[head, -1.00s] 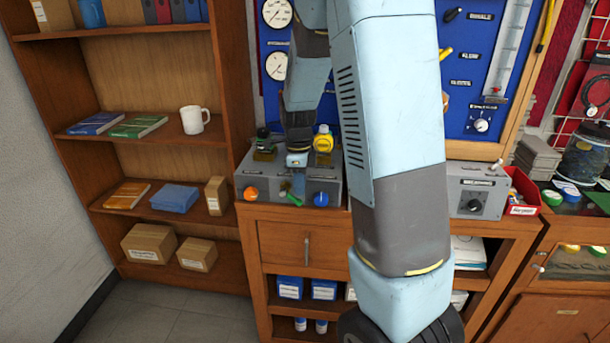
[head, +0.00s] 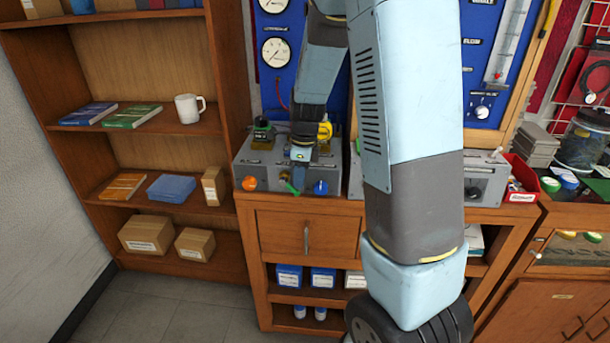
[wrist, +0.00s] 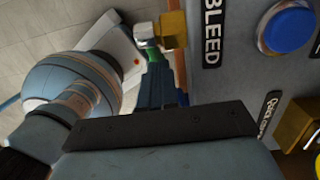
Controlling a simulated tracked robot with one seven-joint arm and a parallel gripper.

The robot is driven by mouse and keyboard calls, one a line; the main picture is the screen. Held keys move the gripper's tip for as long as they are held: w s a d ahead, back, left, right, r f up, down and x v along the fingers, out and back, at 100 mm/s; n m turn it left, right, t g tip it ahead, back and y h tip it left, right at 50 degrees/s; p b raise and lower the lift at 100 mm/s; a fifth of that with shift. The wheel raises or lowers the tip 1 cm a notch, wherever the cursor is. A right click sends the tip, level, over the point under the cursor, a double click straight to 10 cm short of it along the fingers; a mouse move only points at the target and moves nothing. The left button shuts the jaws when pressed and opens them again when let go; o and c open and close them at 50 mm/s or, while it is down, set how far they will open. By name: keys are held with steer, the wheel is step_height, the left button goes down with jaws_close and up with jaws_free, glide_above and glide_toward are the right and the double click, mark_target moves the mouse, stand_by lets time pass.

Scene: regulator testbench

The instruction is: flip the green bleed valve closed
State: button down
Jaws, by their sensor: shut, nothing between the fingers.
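The green bleed valve lever (head: 291,186) is on the front of the grey regulator box (head: 268,172), between an orange knob (head: 249,183) and a blue knob (head: 320,187). It slants down to the right. In the wrist view, small bits of the green lever (wrist: 154,55) show beside a brass fitting (wrist: 172,30) and the BLEED label (wrist: 212,32). My gripper (head: 298,174) is shut and empty, pointing down at the lever. In the wrist view its dark blue fingers (wrist: 160,88) cover most of the lever; whether they touch it cannot be told.
Green and yellow gauges or regulators (head: 262,133) stand on top of the box. The blue knob is close to the right of my fingers (wrist: 288,27). A second grey box (head: 485,180) is farther right. A wooden shelf unit (head: 225,90) stands at left.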

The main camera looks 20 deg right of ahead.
steer(key=shift+w+f, duration=0.1)
steer(key=shift+f, duration=1.5)
stand_by(1.0)
step_height(320, 180, up, 14)
steer(key=d, duration=0.1)
steer(key=shift+w+d+f, duration=0.15)
steer(key=shift+w+d, duration=0.05)
steer(key=shift+d, duration=0.05)
stand_by(0.5)
